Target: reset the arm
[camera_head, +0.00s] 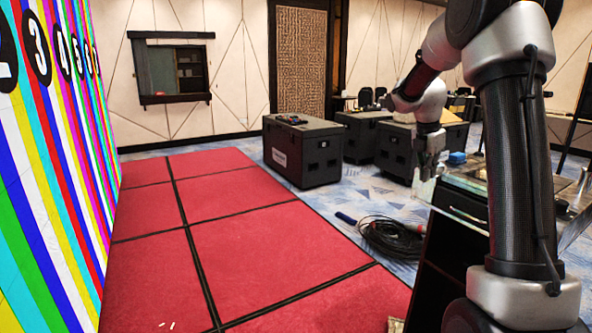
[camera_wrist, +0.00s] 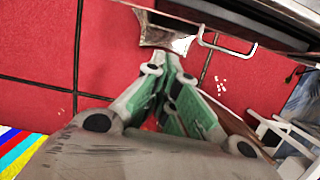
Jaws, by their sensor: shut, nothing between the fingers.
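My arm rises at the right of the head view and bends over to the left. My gripper (camera_head: 427,172) hangs down at its end, beside the dark cart and short of the black cases. In the wrist view my gripper (camera_wrist: 166,58) shows its green-padded fingers brought together at the tips, with nothing held. Below the fingers lie the red floor panels (camera_wrist: 105,50) and part of a cabinet with a metal handle (camera_wrist: 225,47).
A striped video wall (camera_head: 45,170) stands at the left. Red panels (camera_head: 270,245) cover the floor. Black cases (camera_head: 302,155) stand at the back. A coiled cable (camera_head: 392,238) lies near the dark cart (camera_head: 455,235). The middle floor is clear.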

